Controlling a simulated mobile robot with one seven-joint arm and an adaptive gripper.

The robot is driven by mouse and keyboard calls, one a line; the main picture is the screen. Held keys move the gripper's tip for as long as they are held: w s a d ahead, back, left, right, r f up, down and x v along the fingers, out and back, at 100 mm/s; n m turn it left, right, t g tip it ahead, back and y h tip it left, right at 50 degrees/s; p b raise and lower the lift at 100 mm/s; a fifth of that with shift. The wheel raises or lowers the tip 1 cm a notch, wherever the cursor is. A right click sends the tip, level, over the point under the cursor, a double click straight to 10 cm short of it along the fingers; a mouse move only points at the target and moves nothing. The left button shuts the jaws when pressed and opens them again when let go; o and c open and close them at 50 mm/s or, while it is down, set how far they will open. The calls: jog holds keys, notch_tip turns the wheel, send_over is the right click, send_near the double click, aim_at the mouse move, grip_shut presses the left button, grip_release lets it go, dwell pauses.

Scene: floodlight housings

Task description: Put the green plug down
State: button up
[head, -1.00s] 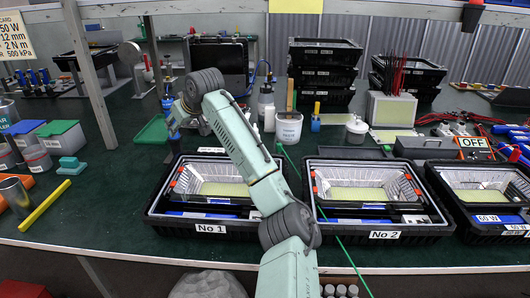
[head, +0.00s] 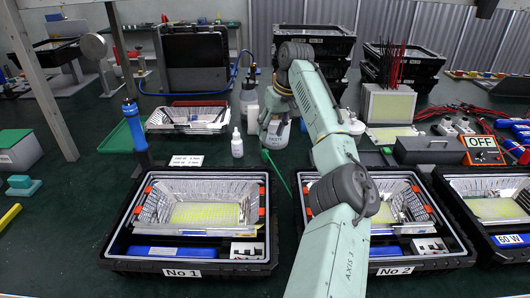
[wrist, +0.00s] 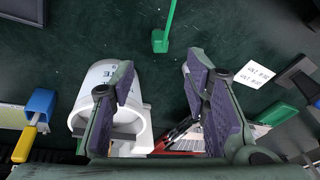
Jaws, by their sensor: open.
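The green plug (wrist: 160,41) appears to lie on the dark green bench, with its thin green cord running to the picture's top edge. It also shows in the head view (head: 265,156), behind the gap between housings No 1 and No 2. My gripper (wrist: 160,76) is open in the wrist view, with dark purple pads spread apart. Nothing is between the pads, and the plug is just beyond the fingertips, apart from them.
Housings No 1 (head: 107,258) and No 2 (head: 455,258) line the front. Bare bench surrounds the plug.

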aim_at(266, 151)
jog(key=shift+s+p+x, duration=0.2)
jog(key=shift+p+x, duration=0.75)
jog(key=shift+x, duration=2.95)
grip_shut()
